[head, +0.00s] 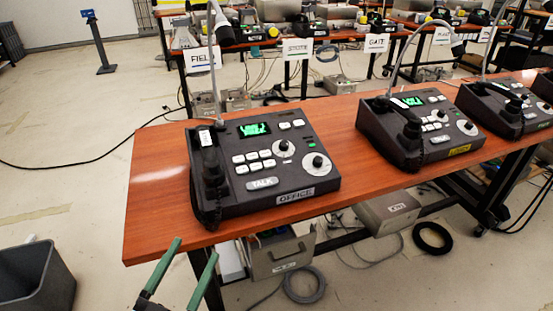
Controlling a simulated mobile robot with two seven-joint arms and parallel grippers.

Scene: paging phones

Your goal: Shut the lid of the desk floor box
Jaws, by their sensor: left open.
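A grey floor box (283,262) with a label on its front stands under the near end of the red-brown desk. The desk edge hides its top part; cables show near its upper side, and I cannot tell how its lid stands. A second grey box (388,212) shows under the desk further right, also partly covered. My left gripper (196,248), with two green fingers, is open and empty. In the picture it is at the desk's near left corner, left of the first box and apart from it. My right gripper is not in view.
The desk (158,205) carries an OFFICE paging phone (262,172) and more phones to the right. A dark bin (38,280) stands at the lower left. Coiled cables (304,285) lie on the floor by the box. A dark desk leg (207,288) stands near my gripper.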

